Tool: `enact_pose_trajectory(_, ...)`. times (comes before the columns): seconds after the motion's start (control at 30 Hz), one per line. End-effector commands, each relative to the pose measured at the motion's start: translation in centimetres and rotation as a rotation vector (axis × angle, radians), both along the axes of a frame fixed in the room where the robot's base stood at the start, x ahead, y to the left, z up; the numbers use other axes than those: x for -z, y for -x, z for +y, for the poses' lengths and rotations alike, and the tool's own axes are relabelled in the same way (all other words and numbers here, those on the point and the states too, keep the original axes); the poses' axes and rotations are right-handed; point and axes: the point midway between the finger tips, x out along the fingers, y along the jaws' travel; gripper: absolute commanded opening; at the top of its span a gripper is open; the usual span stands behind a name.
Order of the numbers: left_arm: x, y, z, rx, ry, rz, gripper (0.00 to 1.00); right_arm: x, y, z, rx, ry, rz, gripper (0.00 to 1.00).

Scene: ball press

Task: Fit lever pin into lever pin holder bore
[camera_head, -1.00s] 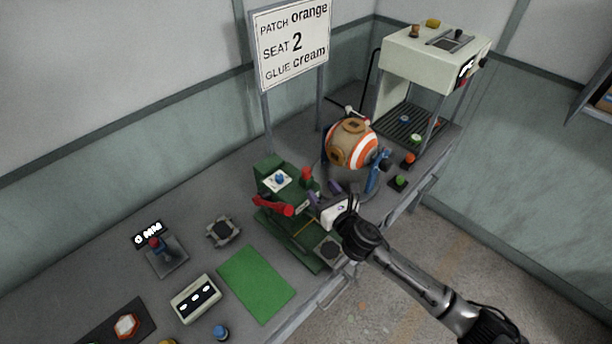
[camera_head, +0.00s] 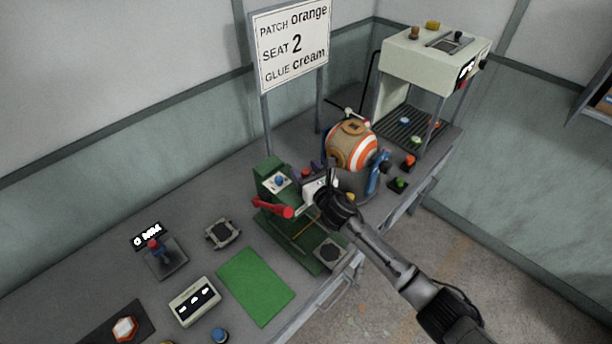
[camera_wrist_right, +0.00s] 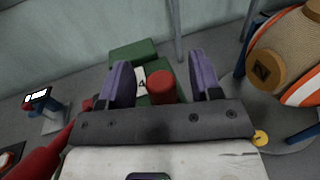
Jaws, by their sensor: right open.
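A red upright cylinder, which looks like the lever pin (camera_wrist_right: 161,88), stands at the green press (camera_head: 267,170) in the wrist view. My right gripper (camera_wrist_right: 163,76) is open, with its purple fingers on either side of the red cylinder and a gap at each side. In the head view the right gripper (camera_head: 312,174) is over the right side of the press head and partly hides the cylinder. The red lever (camera_head: 272,207) sticks out from the front of the press. I cannot make out the holder bore. My left gripper is not in view.
An orange-and-white striped ball (camera_head: 352,146) sits in a stand just right of the gripper. A cream machine (camera_head: 405,55) stands at the back right. A green mat (camera_head: 256,285), a control box (camera_head: 194,301) and a small joystick (camera_head: 160,253) lie in front left.

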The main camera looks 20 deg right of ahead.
Motion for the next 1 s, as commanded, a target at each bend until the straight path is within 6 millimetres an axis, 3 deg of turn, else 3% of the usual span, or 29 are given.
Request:
enact_pose_trajectory(0.3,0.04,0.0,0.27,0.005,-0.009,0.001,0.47,-0.03,-0.25,0.04,0.0,0.0,0.0,0.58)
enact_pose_trajectory(0.83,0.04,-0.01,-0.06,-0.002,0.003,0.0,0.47,-0.02,-0.22,0.03,0.0,0.001,0.0,0.07)
enact_pose_trajectory(1.0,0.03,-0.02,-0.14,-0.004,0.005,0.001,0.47,-0.04,-0.23,0.03,0.0,0.001,0.0,0.04)
